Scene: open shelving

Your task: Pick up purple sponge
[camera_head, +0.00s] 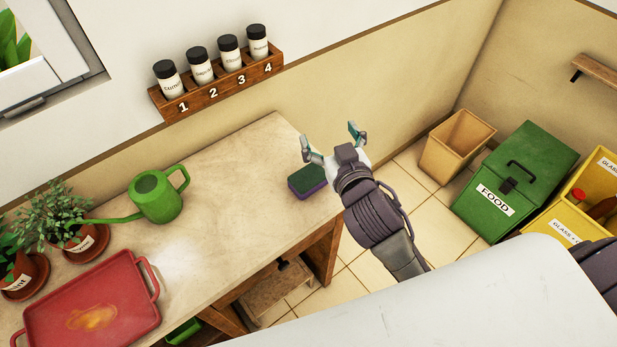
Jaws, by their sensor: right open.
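The purple sponge (309,187), with a dark green top and purple sides, lies flat on the wooden table near its right edge. My right gripper (330,138) is open, with its two fingers spread apart and nothing between them. In the picture it is just above and to the right of the sponge, near the table's far right corner. I cannot tell its exact height above the table. My left gripper is not in view.
A green watering can (155,197), a red tray (92,307) and potted plants (84,243) stand on the left of the table (235,215). A spice rack (218,88) hangs on the wall. A tan bin (456,146) and a green FOOD bin (516,178) stand right.

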